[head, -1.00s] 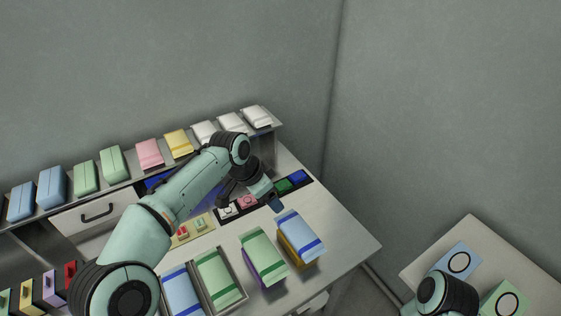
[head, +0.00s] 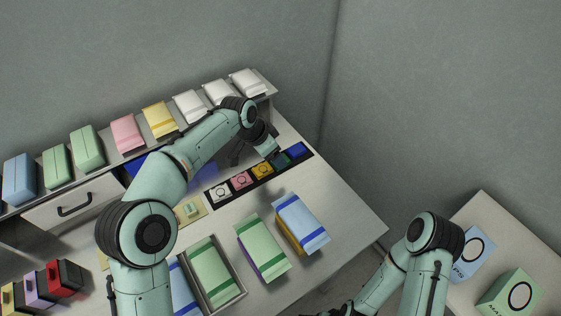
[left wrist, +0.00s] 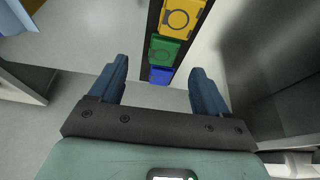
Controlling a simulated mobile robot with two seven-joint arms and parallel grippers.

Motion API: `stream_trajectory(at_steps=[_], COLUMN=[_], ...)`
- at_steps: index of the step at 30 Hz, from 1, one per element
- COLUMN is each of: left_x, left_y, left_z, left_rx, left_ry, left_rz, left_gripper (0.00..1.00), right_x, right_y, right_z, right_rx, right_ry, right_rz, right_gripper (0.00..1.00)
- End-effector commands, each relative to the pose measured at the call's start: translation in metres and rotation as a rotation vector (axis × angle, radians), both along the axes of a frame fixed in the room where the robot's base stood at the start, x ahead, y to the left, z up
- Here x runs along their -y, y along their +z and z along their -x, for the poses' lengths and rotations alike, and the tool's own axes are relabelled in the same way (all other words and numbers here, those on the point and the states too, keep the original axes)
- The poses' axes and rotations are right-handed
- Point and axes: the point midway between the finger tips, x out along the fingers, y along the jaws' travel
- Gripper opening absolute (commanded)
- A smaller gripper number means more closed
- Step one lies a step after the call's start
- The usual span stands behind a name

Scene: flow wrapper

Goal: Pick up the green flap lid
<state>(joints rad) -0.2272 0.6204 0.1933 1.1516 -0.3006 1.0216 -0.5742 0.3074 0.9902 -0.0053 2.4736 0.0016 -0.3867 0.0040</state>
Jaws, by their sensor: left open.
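The green flap lid (left wrist: 164,50) lies in a dark strip between a yellow lid (left wrist: 177,18) and a blue lid (left wrist: 161,76) in the left wrist view. In the head view the green lid (head: 281,160) is partly covered by my left gripper (head: 277,157). My left gripper (left wrist: 159,70) is open and empty, with the blue lid showing between its fingertips and the green one just beyond. The fingers appear above the strip. My right arm comes in at the lower right of the head view; its gripper is not in view.
White (head: 220,192) and pink (head: 241,180) lids fill the strip's left part. Green (head: 262,250) and blue-striped (head: 302,224) packs stand at the table's front. A shelf (head: 269,86) of packs runs behind. The table right of the strip is clear.

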Motion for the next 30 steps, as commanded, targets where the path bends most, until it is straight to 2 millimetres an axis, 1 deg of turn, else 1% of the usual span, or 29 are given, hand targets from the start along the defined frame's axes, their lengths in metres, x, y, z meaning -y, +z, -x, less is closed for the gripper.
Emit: stream_trajectory(at_steps=[5, 10, 13, 16, 21, 22, 23, 24, 27, 30], left_x=[0.001, 0.003, 0.008, 0.010, 0.010, 0.010, 0.010, 0.010, 0.010, 0.010], left_y=[-0.010, -0.034, -0.047, -0.052, -0.052, -0.052, -0.052, -0.052, -0.052, -0.052], left_z=[-0.003, -0.009, -0.013, -0.014, -0.014, -0.014, -0.014, -0.014, -0.014, -0.014], left_rx=[-0.001, -0.003, -0.002, 0.001, 0.001, 0.001, 0.001, 0.001, 0.001, 0.001], left_ry=[0.001, 0.001, 0.001, 0.001, 0.001, 0.001, 0.001, 0.001, 0.001, 0.001], left_rz=[-0.001, -0.001, -0.001, 0.000, 0.000, 0.000, 0.000, 0.000, 0.000, 0.000], left_gripper=[0.77, 0.77, 0.77, 0.77, 0.77, 0.70, 0.60, 0.47, 0.18, 0.17], right_x=[0.000, 0.000, 0.000, 0.000, 0.000, 0.000, 0.000, 0.000, 0.000, 0.000], right_y=[-0.001, -0.002, -0.003, -0.003, -0.003, -0.003, -0.003, -0.003, -0.003, -0.003], right_z=[-0.001, -0.001, -0.001, -0.002, -0.002, -0.002, -0.001, -0.001, -0.001, -0.001], right_rx=[0.002, 0.004, 0.005, 0.006, 0.006, 0.006, 0.006, 0.006, 0.006, 0.006], right_ry=[0.000, 0.000, -0.001, -0.001, -0.001, -0.001, -0.001, -0.001, -0.001, -0.001], right_rz=[0.000, 0.000, 0.001, 0.000, 0.000, 0.000, 0.000, 0.000, 0.000, 0.000], right_gripper=[0.99, 0.99, 0.99, 0.99, 0.99, 0.99, 0.99, 0.99, 0.99, 0.99])
